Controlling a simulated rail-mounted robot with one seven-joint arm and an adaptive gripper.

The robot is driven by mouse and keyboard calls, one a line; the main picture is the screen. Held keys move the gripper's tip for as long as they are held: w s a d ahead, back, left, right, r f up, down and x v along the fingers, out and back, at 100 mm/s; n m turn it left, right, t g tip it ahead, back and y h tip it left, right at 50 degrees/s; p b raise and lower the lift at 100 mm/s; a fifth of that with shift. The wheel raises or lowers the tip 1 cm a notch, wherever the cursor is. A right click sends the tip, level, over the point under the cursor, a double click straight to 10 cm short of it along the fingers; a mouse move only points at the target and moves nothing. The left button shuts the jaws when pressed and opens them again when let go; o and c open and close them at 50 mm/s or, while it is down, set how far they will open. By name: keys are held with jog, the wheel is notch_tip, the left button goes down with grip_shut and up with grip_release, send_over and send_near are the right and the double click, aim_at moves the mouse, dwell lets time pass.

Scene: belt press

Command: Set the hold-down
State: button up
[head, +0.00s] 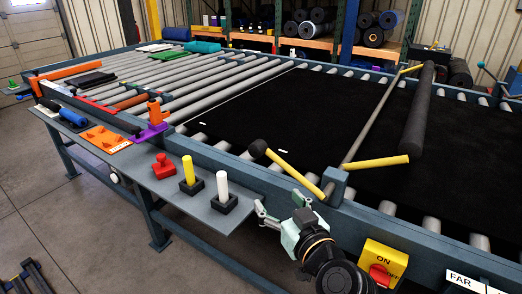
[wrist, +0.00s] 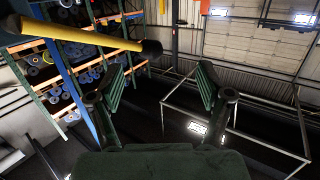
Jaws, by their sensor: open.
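The hold-down is a dark roller (head: 417,112) carried on yellow arms (head: 375,162) from a thin shaft (head: 365,135) that crosses the black belt (head: 270,110). I cannot tell whether the roller touches the belt. A yellow lever (head: 296,172) with a black knob (head: 258,148) slants up and left from the shaft's near end. My gripper (head: 262,215) is open and empty beside the frame, below and apart from the lever. In the wrist view, a yellow bar (wrist: 80,33) with a black end (wrist: 151,48) passes at upper left, outside the open fingers (wrist: 160,85).
A side shelf (head: 160,185) holds a red knob (head: 163,166), a yellow post (head: 187,169) and a white post (head: 222,184). A yellow ON/OFF switch box (head: 383,262) sits on the near rail, right of my gripper. Bare rollers (head: 180,85) fill the left of the table.

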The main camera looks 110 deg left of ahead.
aim_at(261, 153)
jog(key=shift+n+y, duration=0.8)
jog(key=shift+n, duration=0.1)
jog(key=r+p+x, duration=0.1)
jog(key=x, duration=0.4)
jog(key=r+p+x, duration=0.1)
jog(key=p+x, duration=0.1)
jog(key=x, duration=0.4)
jog(key=w+r+p+x, duration=0.1)
jog(key=x, duration=0.5)
jog(key=shift+s+a+p, duration=0.25)
jog(key=shift+a+p, duration=0.1)
jog(key=shift+a, duration=0.25)
grip_shut()
